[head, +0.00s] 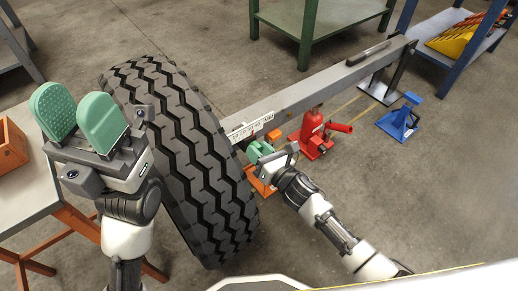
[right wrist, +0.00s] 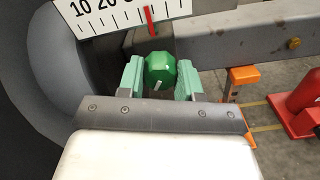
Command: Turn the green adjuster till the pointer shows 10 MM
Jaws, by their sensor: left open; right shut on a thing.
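The green adjuster (right wrist: 160,72) is a faceted knob below the beam in the right wrist view. My right gripper (right wrist: 159,78) is shut on it, one pale green finger on each side. In the head view this gripper (head: 264,155) hides most of the adjuster. The white scale (right wrist: 110,12) above it shows 10, 20 and a cut-off number. The red pointer (right wrist: 150,20) stands right of that cut-off number, well right of 10; its exact reading is unclear. The scale also shows in the head view (head: 249,128). My left gripper (head: 80,118) is open and empty, left of the tyre.
A large black tyre (head: 180,160) stands between my arms. A grey beam (head: 335,82) runs back right from it. A red jack (head: 311,132) and a blue stand (head: 401,118) are on the floor at right. A table (head: 30,185) with an orange bin is at left.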

